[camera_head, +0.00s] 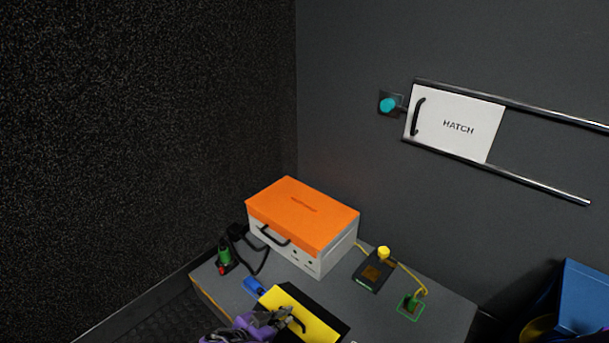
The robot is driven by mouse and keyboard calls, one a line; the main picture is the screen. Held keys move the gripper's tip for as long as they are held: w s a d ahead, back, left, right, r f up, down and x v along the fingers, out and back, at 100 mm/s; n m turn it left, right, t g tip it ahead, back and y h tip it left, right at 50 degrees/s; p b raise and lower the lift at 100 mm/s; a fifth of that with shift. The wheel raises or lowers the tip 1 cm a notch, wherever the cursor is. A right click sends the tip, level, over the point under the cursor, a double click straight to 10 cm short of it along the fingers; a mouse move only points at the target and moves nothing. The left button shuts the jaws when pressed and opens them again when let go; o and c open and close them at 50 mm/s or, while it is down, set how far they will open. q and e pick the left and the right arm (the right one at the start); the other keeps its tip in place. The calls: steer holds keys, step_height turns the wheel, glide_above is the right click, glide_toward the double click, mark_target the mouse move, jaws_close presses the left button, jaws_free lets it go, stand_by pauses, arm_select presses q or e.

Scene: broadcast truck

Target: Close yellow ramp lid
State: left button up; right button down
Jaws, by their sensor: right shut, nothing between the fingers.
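The yellow lid (318,326) is at the bottom centre of the head view, at the front of the grey table. A black handle (297,322) shows on its face. Black edging lies along its right side. Its lower part is cut off by the picture edge and partly covered by my gripper, so I cannot tell how far open it is. My right gripper (278,318), purple and grey, is shut and empty at the lid's left side, close to the handle. I cannot tell whether it touches. My left gripper is not in view.
An orange-topped white case (300,213) stands behind the lid. A blue item (254,286) and a green and red tool (224,256) lie left. A box with a yellow knob (383,254) stands right, cabled to a green-framed pad (410,307). A hatch (455,125) is on the wall.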

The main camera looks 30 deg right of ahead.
steer(key=shift+a+f+b, duration=0.35)
steer(key=shift+f+b, duration=0.15)
steer(key=shift+f, duration=0.1)
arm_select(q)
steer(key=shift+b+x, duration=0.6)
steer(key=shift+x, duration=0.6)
arm_select(e)
steer(key=shift+a+f, duration=0.3)
steer(key=shift+f, duration=0.2)
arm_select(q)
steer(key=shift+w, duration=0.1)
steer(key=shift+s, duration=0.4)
arm_select(e)
steer(key=shift+r, duration=0.1)
